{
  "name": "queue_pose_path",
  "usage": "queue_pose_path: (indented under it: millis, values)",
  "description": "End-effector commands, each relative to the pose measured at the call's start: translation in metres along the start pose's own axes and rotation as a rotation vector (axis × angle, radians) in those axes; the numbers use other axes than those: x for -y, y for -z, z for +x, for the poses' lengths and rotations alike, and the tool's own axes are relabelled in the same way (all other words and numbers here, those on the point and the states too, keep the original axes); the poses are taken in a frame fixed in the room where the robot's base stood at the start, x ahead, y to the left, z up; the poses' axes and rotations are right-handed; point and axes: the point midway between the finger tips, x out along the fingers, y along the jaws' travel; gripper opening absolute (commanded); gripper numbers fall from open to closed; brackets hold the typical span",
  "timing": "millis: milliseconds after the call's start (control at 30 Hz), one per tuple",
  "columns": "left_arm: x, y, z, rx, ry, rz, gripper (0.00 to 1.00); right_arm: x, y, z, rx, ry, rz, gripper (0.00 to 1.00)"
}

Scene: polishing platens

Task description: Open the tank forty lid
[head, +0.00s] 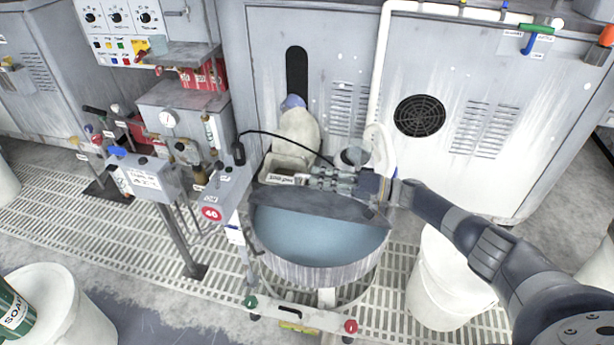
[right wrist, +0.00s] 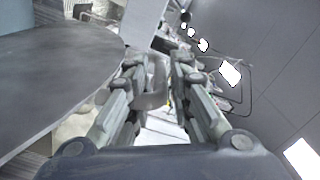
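Tank forty is a round grey tank (head: 318,272) with blue-grey liquid inside, standing on the floor grating beside a red "40" sign (head: 211,213). Its dark grey lid (head: 310,204) is tilted up along the back of the opening, and the liquid shows in front of it. In the right wrist view the lid's flat face (right wrist: 60,75) fills the left side. My right gripper (head: 318,178) is behind the lid's upper edge. Its fingers (right wrist: 158,75) stand apart, with a curved grey piece (right wrist: 150,97) between them that may be the handle. My left gripper is not in view.
A valve stand (head: 160,185) with gauges and pipes is left of the tank. A white bucket (head: 450,285) stands to its right, under my right arm. A white container (head: 298,130) and a black cable are behind the tank. Grey machine cabinets (head: 460,70) close off the back.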

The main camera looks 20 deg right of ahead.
Motion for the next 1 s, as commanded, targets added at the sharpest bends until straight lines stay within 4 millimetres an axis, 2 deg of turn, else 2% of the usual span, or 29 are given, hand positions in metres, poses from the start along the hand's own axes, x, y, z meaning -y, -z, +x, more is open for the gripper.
queue_pose_path:
  millis: [33,200,400,1000]
  values:
    - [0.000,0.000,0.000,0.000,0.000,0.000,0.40,-0.001,0.000,-0.013,0.000,-0.003,0.000,0.20]
    - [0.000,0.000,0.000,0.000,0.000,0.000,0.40,-0.001,0.000,-0.046,-0.001,-0.003,0.000,0.20]
    - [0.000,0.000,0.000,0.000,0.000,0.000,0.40,0.000,0.000,-0.068,0.000,-0.001,0.000,0.20]
    - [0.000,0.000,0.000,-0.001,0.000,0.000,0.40,0.000,0.000,-0.072,0.000,0.000,0.000,0.20]
